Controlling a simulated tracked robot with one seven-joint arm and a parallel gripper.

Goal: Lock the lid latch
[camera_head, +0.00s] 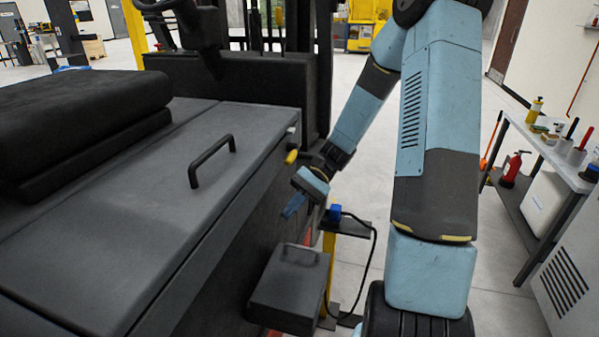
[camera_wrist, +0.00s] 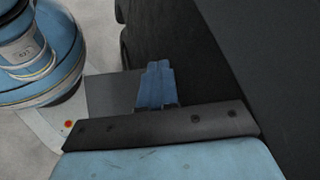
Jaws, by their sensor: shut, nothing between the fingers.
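The dark grey lid (camera_head: 110,225) lies flat on the vehicle body, with a black handle (camera_head: 211,160) on top. A small yellow latch (camera_head: 291,156) sticks out at the lid's right edge, near its far corner. My gripper (camera_head: 292,208) is below and a little nearer than the latch, beside the vehicle's dark side wall, and apart from the latch. In the wrist view its blue fingers (camera_wrist: 157,80) are together with nothing between them. The latch does not show in the wrist view, where a dark wall fills the right side.
A dark box with a handle (camera_head: 290,285) sits low beside the vehicle. A stand (camera_head: 345,228) with a blue connector (camera_head: 334,212) and a hanging cable is just right of my gripper. A workbench (camera_head: 545,150) and a red fire extinguisher (camera_head: 512,168) are at right.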

